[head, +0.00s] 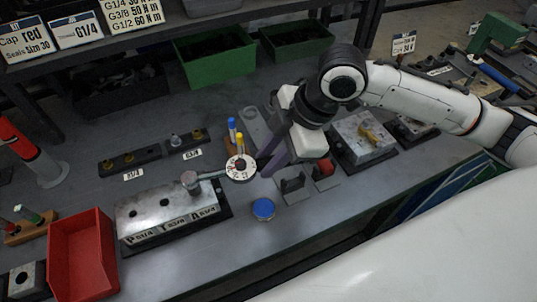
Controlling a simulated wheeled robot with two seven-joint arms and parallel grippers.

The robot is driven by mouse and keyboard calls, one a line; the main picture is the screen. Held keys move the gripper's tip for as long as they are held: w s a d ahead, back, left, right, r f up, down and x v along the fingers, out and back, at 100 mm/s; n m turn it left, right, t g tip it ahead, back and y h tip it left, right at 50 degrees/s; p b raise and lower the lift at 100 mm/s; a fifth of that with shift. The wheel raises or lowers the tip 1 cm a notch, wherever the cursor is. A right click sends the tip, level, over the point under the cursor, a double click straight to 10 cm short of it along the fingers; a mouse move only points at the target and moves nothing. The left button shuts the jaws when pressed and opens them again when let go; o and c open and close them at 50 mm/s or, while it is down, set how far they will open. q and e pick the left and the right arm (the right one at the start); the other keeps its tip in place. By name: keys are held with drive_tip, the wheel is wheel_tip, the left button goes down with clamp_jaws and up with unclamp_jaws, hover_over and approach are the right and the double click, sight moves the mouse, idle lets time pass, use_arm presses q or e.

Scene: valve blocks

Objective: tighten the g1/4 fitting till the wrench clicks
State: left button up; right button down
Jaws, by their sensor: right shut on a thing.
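My right gripper (268,165) is shut on the wrench at the dial's right side; the handle is mostly hidden by the fingers. My left gripper is not in view.
A red bin (82,262) stands left of the block. Racks of fittings (131,162) lie behind it. A blue cap (263,209) is on the bench in front of the dial. Blue and yellow pens (232,128) stand behind the dial. Green bins (216,56) are at the back.

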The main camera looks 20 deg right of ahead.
drive_tip(key=shift+s+a+m, duration=0.1)
drive_tip(key=shift+s+m, duration=0.2)
drive_tip(key=shift+s, duration=0.15)
drive_tip(key=shift+w+d+r+n, duration=0.1)
drive_tip(key=shift+w+d+n, duration=0.1)
drive_tip(key=shift+w+n, duration=0.9)
drive_tip(key=shift+w, duration=0.2)
wheel_tip(320, 180, up, 9)
idle(0.6)
